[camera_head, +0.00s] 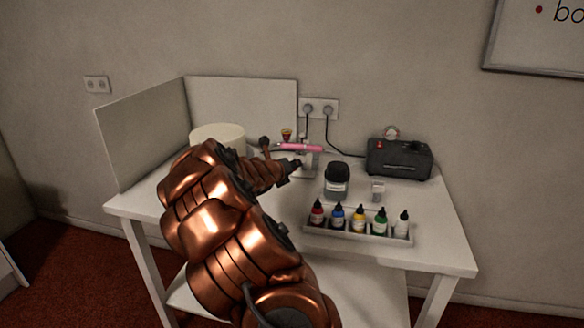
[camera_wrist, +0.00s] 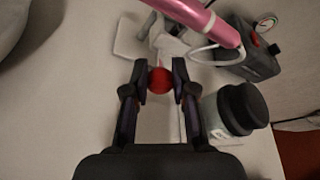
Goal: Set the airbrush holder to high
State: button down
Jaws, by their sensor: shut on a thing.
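The pink airbrush (camera_head: 301,147) lies level in its holder (camera_head: 308,167) at the back middle of the table. In the wrist view the airbrush (camera_wrist: 208,20) crosses the top, above the holder's pale base (camera_wrist: 131,42). My gripper (camera_wrist: 160,77) is shut on a round red knob (camera_wrist: 160,82), which shows between its two fingertips. The knob seems to belong to the holder, but its joint is hard to see. In the head view my gripper (camera_head: 296,164) is at the holder, below the airbrush, and the knob is hidden.
A dark-lidded jar (camera_head: 336,181) stands close right of my gripper, also in the wrist view (camera_wrist: 238,107). A compressor (camera_head: 399,159) is at the back right. A tray (camera_head: 358,237) of several paint bottles lies in front. A round cake (camera_head: 217,137) stands left, by white screens (camera_head: 243,105).

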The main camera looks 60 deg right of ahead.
jog(key=shift+r, duration=0.35)
jog(key=c, duration=1)
grip_release()
jog(key=shift+o, duration=0.2)
jog(key=shift+f, duration=0.1)
jog(key=v, duration=1.2)
